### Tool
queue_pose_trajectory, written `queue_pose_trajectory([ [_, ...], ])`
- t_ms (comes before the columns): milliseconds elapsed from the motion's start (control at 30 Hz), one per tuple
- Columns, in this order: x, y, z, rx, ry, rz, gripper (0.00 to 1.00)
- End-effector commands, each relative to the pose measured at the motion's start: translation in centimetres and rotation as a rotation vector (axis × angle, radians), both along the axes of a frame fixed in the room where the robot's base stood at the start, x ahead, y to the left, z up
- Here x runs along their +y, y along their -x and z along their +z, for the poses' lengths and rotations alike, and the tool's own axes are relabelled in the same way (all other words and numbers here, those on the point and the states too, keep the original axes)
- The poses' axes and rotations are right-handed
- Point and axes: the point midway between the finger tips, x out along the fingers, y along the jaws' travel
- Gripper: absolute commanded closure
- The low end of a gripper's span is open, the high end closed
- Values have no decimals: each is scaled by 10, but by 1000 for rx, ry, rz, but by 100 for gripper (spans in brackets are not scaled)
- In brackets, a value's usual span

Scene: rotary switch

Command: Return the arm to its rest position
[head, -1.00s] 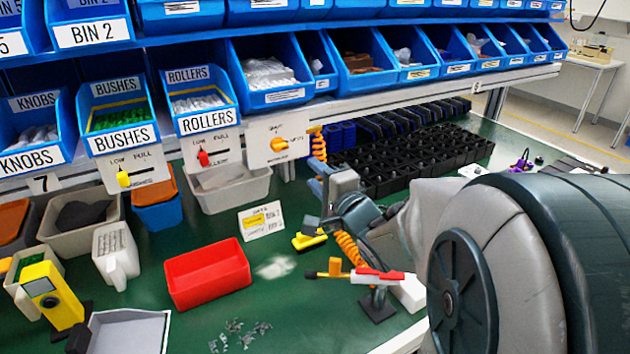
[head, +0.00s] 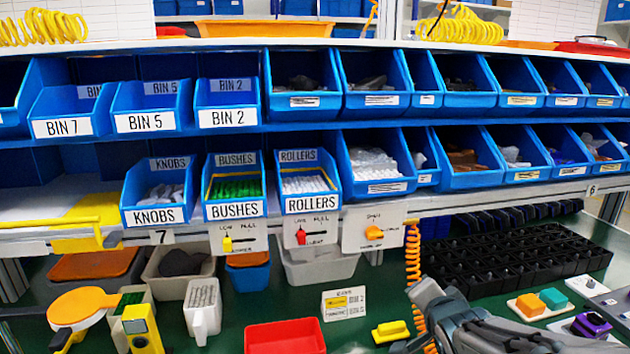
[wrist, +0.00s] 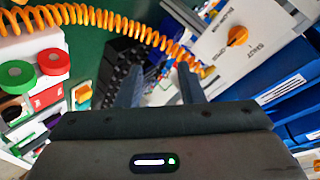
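The rotary switch has an orange knob (head: 374,233) on a white plate (head: 353,241) under the lower bin row, right of two slider switches. In the wrist view the knob (wrist: 237,36) is at the upper right, beyond and apart from my fingers, its pointer slanting. My gripper (wrist: 162,82) is open, with a clear gap and nothing held between its two fingers. In the head view my arm (head: 490,330) enters at the bottom right, below and right of the switch plate. The fingertips are hard to make out there.
An orange coiled cord (head: 414,270) hangs close to my arm and crosses behind the fingers in the wrist view (wrist: 100,18). A red tray (head: 285,338), a yellow block (head: 391,331) and a black rack (head: 525,262) are on the green bench. Blue bins fill the shelves above.

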Motion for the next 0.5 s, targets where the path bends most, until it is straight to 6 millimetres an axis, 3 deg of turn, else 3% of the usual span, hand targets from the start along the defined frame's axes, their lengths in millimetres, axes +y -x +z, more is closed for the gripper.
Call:
queue_pose_trajectory([
  [267,12,51,-12,356,281,163,65],
  [500,37,110,-18,644,432,453,65],
])
